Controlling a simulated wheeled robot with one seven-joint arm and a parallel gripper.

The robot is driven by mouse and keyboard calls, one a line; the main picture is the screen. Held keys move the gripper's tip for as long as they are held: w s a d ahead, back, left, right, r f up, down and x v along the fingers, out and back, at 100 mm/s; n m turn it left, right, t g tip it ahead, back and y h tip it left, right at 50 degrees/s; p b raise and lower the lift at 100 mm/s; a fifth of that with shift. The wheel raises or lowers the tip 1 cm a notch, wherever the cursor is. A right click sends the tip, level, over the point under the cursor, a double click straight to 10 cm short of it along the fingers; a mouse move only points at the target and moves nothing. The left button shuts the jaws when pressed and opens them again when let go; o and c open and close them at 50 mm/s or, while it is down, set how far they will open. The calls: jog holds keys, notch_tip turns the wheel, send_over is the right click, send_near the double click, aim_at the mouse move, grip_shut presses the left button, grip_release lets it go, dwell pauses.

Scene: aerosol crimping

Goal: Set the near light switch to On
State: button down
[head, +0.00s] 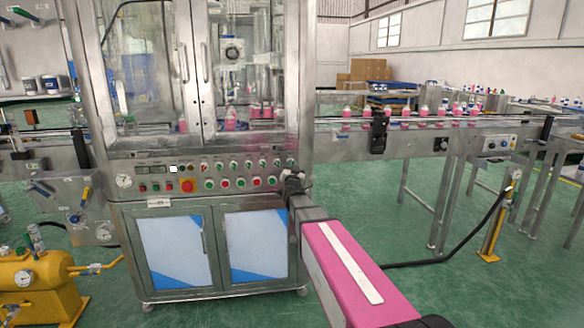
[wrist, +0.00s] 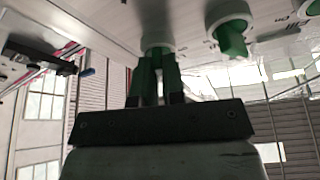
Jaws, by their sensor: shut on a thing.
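A row of small round switches with green knobs runs along the machine's control panel in the head view. My gripper (head: 291,181) is at the right end of this panel, and my arm hides part of it. In the wrist view my gripper (wrist: 157,66) is shut on a green switch knob (wrist: 153,49) with a pale ring. Its fingers hide much of the knob, so I cannot tell its setting. A neighbouring green knob (wrist: 231,36) is to the right, apart from the fingers. I cannot read which label marks the light switch.
Glass doors (head: 240,70) with handles are above, and cabinet doors (head: 252,245) below. A conveyor (head: 345,128) with pink bottles extends right.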

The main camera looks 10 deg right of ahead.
jog(key=shift+m+g+h, duration=0.3)
jog(key=shift+m+h, duration=0.4)
jog(key=shift+m, duration=0.9)
jog(key=c, duration=1.2)
grip_release()
jog(key=shift+s, duration=0.15)
jog(key=v, duration=1)
jog(key=shift+s+a+f, duration=0.15)
jog(key=shift+s+a, duration=0.05)
jog(key=shift+s, duration=0.05)
jog(key=shift+f, duration=0.1)
